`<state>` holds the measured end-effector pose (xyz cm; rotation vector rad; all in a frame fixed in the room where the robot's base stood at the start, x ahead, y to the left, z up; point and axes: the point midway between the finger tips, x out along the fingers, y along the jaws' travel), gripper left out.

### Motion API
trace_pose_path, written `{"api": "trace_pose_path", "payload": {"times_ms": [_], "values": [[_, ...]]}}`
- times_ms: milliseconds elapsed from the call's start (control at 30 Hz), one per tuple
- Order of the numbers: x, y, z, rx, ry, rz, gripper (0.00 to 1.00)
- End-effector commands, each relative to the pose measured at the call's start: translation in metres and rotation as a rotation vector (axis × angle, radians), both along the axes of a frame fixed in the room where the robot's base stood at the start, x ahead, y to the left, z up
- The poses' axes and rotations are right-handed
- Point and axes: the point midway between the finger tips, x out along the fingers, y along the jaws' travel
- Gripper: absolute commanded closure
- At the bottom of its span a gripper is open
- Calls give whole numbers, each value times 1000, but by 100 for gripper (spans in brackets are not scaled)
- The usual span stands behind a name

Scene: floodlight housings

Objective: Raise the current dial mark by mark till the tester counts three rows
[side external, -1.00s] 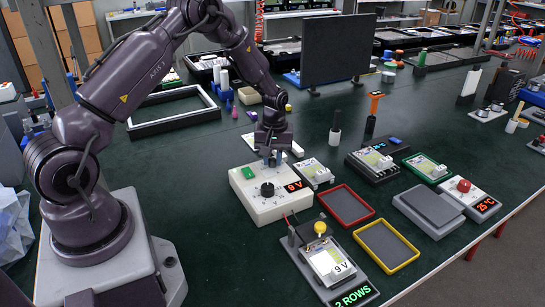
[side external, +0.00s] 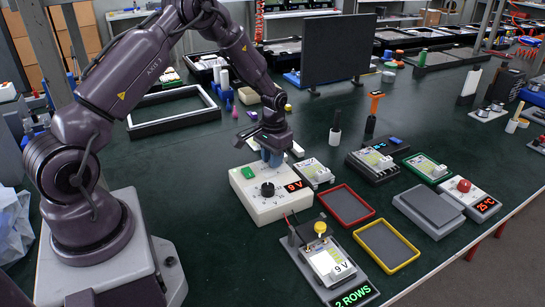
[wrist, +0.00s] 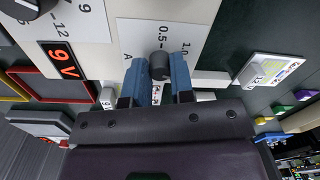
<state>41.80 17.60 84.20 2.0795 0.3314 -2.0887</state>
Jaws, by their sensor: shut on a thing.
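The white supply box (side external: 272,210) has a green button (side external: 248,173), a black dial (side external: 267,189) and a red "9 V" display (side external: 293,186). In the wrist view the current dial (wrist: 159,66) is a dark knob by marks "0.5", "1.0" and the letter A. My gripper (side external: 271,160) is over the box's far part. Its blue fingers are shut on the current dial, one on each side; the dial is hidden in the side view. The tester (side external: 288,243) holds a board labelled "9 V" (side external: 328,262), under a yellow knob (side external: 320,228). Its green display (side external: 352,296) reads "2 ROWS".
A red-rimmed tray (side external: 369,217) and a yellow-rimmed tray (side external: 414,257) look empty. Loose boards lie right of the box (side external: 316,171), on a black unit (side external: 374,158) and in a green tray (side external: 428,167). A grey unit (side external: 428,208) adjoins a red-buttoned "25°C" panel (side external: 464,186).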

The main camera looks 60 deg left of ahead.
Motion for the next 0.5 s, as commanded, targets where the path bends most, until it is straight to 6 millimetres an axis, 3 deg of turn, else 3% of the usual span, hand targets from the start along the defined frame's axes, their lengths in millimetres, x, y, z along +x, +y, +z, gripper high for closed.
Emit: {"api": "trace_pose_path", "payload": {"times_ms": [500], "values": [[0, 0, 1, 0, 1, -208, 100]]}}
